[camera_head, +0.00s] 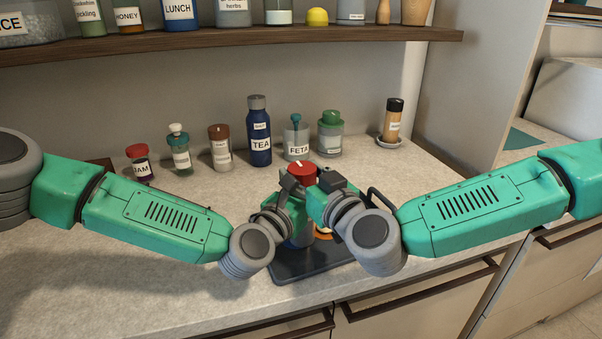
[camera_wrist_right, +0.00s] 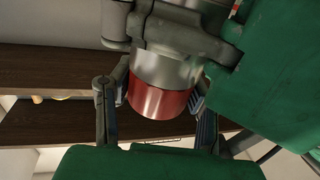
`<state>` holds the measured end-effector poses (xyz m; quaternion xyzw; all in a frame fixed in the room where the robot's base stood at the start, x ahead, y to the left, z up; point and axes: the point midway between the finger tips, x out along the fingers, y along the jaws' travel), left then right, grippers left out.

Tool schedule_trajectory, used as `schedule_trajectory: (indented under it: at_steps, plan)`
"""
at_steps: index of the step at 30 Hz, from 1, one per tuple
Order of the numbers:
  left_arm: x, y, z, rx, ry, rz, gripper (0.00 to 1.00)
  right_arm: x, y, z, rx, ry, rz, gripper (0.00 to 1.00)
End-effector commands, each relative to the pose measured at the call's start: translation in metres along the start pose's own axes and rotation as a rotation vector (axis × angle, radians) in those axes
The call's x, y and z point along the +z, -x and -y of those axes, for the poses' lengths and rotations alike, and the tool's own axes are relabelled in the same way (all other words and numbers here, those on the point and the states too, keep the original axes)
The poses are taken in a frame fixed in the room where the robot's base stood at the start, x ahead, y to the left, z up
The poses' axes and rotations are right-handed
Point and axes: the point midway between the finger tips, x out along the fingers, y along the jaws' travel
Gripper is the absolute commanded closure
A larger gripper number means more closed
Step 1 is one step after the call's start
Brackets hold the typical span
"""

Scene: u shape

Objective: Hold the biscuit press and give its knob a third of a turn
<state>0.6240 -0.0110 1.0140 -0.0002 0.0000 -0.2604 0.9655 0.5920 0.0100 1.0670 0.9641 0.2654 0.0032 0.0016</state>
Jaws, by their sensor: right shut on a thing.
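The biscuit press stands upright at the counter's front middle, with its red knob (camera_head: 302,172) on top, bearing a pale mark. Its silver body (camera_wrist_right: 165,70) and red knob (camera_wrist_right: 160,102) show in the right wrist view. My left gripper (camera_head: 291,182) comes from the left and is shut on the body just below the knob; its grey finger crosses the silver body in the wrist view. My right gripper (camera_head: 322,178) is shut on the knob, its fingers on either side of it. The lower body is mostly hidden behind my grippers.
A dark tray (camera_head: 290,270) lies under the press. Jars and bottles stand behind, including the blue TEA bottle (camera_head: 259,132), the FETA jar (camera_head: 297,140) and the JAM jar (camera_head: 139,163). A wooden shelf (camera_head: 230,39) runs above. The counter's left front is clear.

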Motion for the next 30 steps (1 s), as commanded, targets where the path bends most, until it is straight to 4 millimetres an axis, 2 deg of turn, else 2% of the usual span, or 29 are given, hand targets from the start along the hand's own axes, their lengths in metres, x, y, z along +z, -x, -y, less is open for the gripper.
schedule_trajectory:
  at_steps: [5, 6, 7, 20, 30]
  plan:
    - [-0.0028, 0.0013, 0.003, -0.007, 0.001, -0.007, 1.0, -0.0007, -0.0005, -0.001, 0.002, 0.004, -0.002, 0.86]
    - [-0.0029, 0.0012, 0.0029, -0.007, 0.001, -0.007, 1.0, -0.0007, -0.0005, -0.001, 0.002, 0.004, -0.002, 0.44]
    - [-0.0028, 0.0012, 0.0027, -0.006, 0.002, -0.006, 1.0, -0.0006, -0.0005, -0.001, 0.001, 0.003, -0.002, 0.33]
    - [-0.0028, 0.0006, 0.0005, -0.002, 0.002, -0.006, 1.0, 0.0002, -0.0008, -0.001, -0.019, -0.002, 0.0, 0.33]
    - [-0.0027, 0.0003, -0.0006, 0.001, 0.001, -0.005, 1.0, 0.0014, -0.0011, -0.0012, -0.225, -0.008, 0.001, 0.33]
